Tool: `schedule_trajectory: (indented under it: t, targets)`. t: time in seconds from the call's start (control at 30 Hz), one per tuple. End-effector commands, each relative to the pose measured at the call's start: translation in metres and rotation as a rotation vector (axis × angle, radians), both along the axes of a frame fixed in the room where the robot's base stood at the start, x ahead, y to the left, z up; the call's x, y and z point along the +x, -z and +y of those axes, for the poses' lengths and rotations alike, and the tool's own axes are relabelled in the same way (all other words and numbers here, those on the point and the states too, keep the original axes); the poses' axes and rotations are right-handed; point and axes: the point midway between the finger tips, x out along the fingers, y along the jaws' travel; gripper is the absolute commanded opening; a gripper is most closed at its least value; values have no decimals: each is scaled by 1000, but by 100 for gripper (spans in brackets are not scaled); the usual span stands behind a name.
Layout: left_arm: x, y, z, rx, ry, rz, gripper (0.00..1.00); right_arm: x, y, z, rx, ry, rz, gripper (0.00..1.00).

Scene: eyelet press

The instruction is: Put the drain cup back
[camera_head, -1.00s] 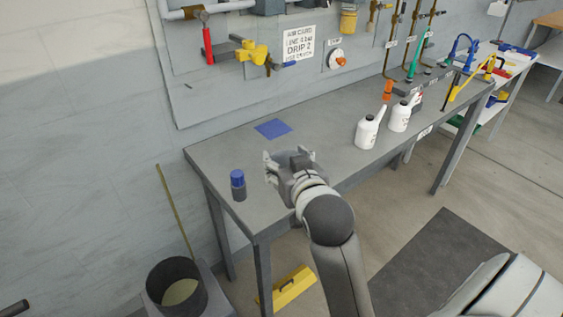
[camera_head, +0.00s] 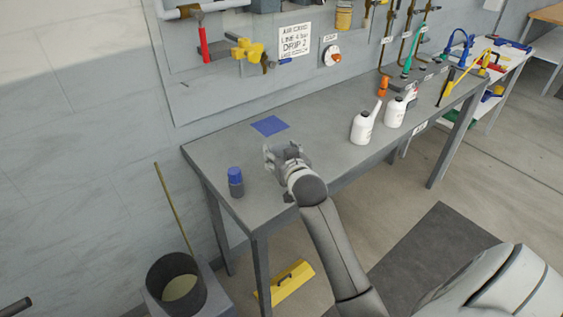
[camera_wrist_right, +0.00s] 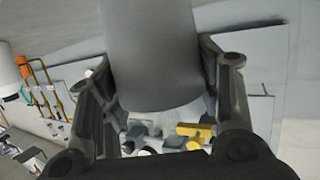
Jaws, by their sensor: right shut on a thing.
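My right gripper (camera_head: 282,155) is over the table, in front of the wall panel. In the right wrist view it is shut on a smooth grey cylinder, which I take to be the drain cup (camera_wrist_right: 152,55). The cup stands between the two dark fingers, and its far end runs out of the top of that view. In the head view the gripper mostly hides the cup. My left gripper is in neither view.
A blue-capped jar (camera_head: 236,182) stands near the table's left end. A blue mat (camera_head: 270,126) lies behind my gripper. White bottles (camera_head: 362,127) stand to the right. The wall panel carries a yellow valve (camera_head: 247,49), a red-handled tool (camera_head: 202,46) and a sign (camera_head: 295,41).

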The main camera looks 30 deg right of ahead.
Motion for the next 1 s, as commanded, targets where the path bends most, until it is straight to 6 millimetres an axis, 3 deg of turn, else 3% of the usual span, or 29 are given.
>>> schedule_trajectory:
  t: [0.23,0.67,0.7,0.8,1.0]
  targets:
    - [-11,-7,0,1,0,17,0,2,30,-1,1,0,2,38]
    - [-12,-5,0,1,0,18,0,2,38,-1,0,0,0,38]
    - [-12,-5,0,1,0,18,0,2,37,-1,0,0,0,63]
    - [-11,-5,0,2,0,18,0,2,37,-1,-1,0,1,76]
    - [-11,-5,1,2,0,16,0,2,37,-1,-1,0,1,80]
